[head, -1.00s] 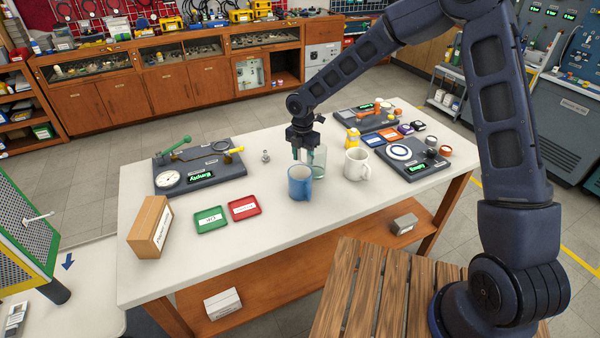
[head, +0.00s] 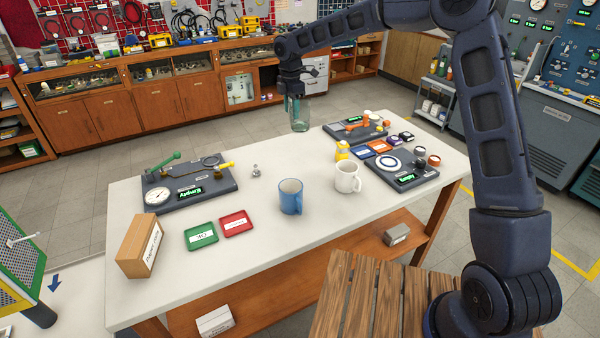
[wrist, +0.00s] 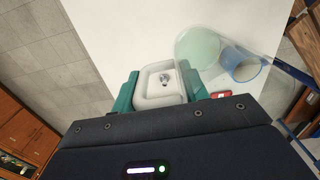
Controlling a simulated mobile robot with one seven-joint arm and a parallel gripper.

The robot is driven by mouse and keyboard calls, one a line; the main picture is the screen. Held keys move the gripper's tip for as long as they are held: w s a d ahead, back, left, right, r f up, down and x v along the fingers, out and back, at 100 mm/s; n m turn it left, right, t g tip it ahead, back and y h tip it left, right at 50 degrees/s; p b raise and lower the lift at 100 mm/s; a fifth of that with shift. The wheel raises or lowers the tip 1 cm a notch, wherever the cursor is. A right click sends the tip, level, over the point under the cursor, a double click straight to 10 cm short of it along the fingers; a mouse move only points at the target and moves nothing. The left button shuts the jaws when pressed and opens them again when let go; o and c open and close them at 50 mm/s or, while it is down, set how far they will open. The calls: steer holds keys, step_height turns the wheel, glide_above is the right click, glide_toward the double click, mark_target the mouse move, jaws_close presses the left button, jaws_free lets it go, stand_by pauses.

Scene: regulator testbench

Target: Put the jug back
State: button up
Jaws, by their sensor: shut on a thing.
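The jug (head: 300,117) is clear, faintly green glass. My gripper (head: 291,97) is shut on it and holds it raised, beyond the table's far edge in the head view. In the wrist view the teal fingers of my gripper (wrist: 158,88) close around a pale rounded piece, perhaps the jug's handle; I cannot tell for sure. The glass jug (wrist: 196,46) shows just right of them, overlapping a blue mug in the picture. That blue mug (head: 290,198) and a white mug (head: 347,178) stand upright on the white table (head: 260,260).
A dark unit with a white ring (head: 387,163) lies at the table's right, near a yellow bottle (head: 342,151). A gauge board (head: 190,187) is at left. Green (head: 201,236) and red (head: 236,223) trays and a wooden block (head: 139,247) lie in front.

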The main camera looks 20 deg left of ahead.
steer(key=shift+w+r, duration=0.25)
steer(key=shift+r, duration=0.2)
step_height(320, 180, down, 20)
steer(key=shift+r, duration=0.2)
steer(key=shift+f, duration=0.15)
steer(key=o, duration=1.3)
step_height(320, 180, up, 12)
steer(key=shift+r, duration=0.2)
